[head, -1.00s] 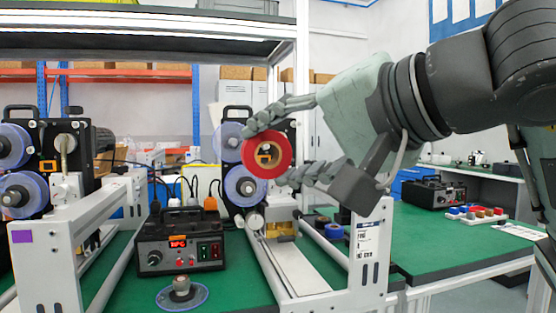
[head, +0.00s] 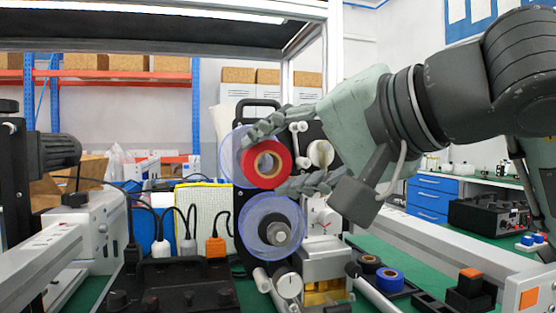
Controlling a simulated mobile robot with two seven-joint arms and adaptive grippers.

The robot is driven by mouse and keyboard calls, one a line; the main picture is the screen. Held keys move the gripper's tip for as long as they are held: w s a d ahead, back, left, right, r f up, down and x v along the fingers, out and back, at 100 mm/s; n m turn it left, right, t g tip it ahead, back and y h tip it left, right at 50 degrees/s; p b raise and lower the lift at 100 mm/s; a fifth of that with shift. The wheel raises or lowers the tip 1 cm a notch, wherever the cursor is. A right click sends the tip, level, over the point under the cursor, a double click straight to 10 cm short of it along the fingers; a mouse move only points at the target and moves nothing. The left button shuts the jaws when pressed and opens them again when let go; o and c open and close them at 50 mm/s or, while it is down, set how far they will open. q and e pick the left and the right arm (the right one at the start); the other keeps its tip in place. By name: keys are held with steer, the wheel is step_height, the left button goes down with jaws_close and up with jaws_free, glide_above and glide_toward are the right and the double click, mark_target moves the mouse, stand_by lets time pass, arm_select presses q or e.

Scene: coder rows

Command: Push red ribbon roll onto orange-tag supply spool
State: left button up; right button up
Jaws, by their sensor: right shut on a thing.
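My right gripper (head: 264,163) is shut on the red ribbon roll (head: 284,162). Its fingers lie along the roll's upper and lower edges, and the roll's open tan core faces me. The roll is held up in front of the black coder unit (head: 258,107). A translucent blue disc (head: 227,157) shows partly behind the roll. I cannot tell whether the roll touches it or any spindle. The orange tag is not clearly visible; roll and fingers cover that area. My left gripper is not in view.
A blue roll (head: 389,279) lies at lower right. A dark control box (head: 180,288) stands in front, and a white frame (head: 95,235) at left.

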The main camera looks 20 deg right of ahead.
steer(key=shift+w, duration=1.25)
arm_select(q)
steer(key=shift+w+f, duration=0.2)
arm_select(e)
steer(key=shift+w, duration=1.3)
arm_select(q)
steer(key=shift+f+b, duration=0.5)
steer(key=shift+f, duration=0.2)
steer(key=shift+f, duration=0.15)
arm_select(e)
steer(key=shift+w+r, duration=0.1)
steer(key=shift+w, duration=1.75)
steer(key=o, duration=1.1)
steer(key=shift+o, duration=0.2)
